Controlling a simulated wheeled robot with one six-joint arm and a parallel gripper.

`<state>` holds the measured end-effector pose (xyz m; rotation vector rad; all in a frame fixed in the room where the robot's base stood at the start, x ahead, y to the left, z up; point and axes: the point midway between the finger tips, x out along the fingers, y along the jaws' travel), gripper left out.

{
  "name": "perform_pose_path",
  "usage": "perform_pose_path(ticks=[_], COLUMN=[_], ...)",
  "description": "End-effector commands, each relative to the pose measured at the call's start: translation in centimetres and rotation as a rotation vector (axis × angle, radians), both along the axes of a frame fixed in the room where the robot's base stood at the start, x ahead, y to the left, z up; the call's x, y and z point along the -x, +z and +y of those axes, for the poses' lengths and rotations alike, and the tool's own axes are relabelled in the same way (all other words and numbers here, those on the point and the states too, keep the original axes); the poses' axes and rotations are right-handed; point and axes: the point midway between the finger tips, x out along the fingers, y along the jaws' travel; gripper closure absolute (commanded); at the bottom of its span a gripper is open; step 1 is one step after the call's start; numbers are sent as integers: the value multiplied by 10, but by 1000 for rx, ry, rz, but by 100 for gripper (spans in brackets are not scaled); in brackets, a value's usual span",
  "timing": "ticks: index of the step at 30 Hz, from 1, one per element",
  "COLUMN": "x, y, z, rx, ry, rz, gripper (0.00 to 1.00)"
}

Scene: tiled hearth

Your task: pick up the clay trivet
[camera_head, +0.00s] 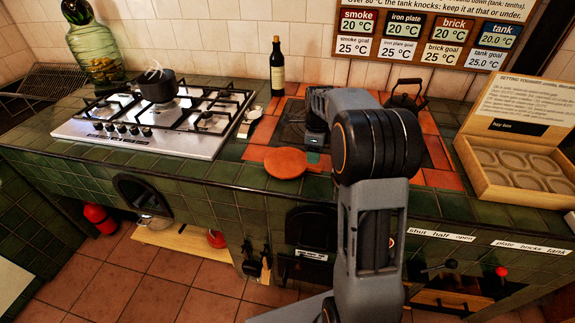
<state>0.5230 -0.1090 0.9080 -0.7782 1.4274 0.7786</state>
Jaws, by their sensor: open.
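The clay trivet (284,163) is a flat, round, reddish-brown disc. It lies near the front edge of the green tiled counter, left of my arm. My gripper (314,150) is just right of and behind the trivet, pointing down over the counter, small in the picture and partly hidden by my arm. It is open, and nothing shows between its fingers. I cannot tell its exact height above the tiles.
A gas hob (150,120) with a dark pot (156,87) is at left. A bottle (277,68) stands behind the trivet. An open box (510,165) is at right. Green tiles left of the trivet are clear.

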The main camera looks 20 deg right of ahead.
Motion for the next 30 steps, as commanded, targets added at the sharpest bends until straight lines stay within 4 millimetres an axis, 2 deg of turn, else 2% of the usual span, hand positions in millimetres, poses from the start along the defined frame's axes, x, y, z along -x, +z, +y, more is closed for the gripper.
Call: perform_pose_path(ticks=[8,18,28,30], x=[0,0,-1,-1], y=[-17,-58,-63,-63], z=[1,2,2,2], rx=[0,-1,1,0], ry=[1,1,2,2], rz=[2,1,-1,0], gripper=[45,45,45,51])
